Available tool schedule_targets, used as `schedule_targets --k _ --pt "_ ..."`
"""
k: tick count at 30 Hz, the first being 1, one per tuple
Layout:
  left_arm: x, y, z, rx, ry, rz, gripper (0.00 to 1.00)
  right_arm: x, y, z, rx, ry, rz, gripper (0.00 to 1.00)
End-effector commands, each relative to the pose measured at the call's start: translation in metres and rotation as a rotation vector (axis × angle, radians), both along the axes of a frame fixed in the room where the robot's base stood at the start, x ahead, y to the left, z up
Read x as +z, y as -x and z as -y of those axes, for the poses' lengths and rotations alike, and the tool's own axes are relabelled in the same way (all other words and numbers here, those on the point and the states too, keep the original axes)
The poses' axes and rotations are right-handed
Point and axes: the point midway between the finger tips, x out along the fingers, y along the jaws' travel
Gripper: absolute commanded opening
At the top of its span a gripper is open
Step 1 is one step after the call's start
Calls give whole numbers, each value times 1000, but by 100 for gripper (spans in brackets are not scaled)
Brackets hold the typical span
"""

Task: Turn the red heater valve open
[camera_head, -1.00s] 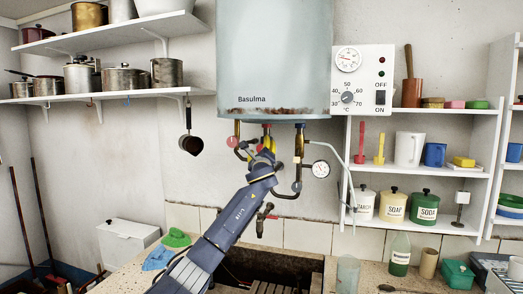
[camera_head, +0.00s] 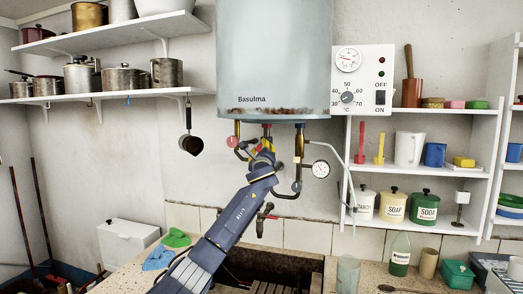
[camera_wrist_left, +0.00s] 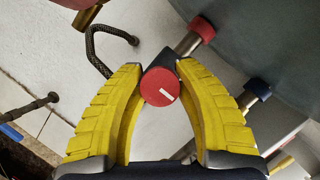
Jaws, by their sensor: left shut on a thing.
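The red heater valve is a round red knob (camera_wrist_left: 157,82) with a short white mark, on a pipe with a red collar (camera_wrist_left: 202,28) below the heater. In the left wrist view the knob sits between the yellow fingers of my left gripper (camera_wrist_left: 156,72), which is shut on it. The white mark lies on a slant. In the head view my left gripper (camera_head: 270,143) is raised to the pipes under the heater tank (camera_head: 273,60) and hides the knob. My right gripper is in neither view.
A round red part (camera_head: 232,141) is on the pipe left of my gripper. A pressure gauge (camera_head: 321,169) and a blue-collared pipe (camera_head: 299,140) are close on the right. A tap (camera_head: 264,217) is below. Shelves with jars (camera_head: 394,206) stand further right.

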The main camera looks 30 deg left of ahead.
Motion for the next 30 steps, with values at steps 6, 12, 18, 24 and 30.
schedule_targets --k 6,12,18,24,30 --pt "0 0 1 -1 117 34 3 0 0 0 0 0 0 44" --pt "0 0 0 -1 290 83 3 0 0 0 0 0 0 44" --pt "0 0 0 -1 474 136 3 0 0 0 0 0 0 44" --pt "-1 0 0 -1 657 189 3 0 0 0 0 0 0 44" --pt "-1 0 0 0 839 242 3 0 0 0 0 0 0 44"
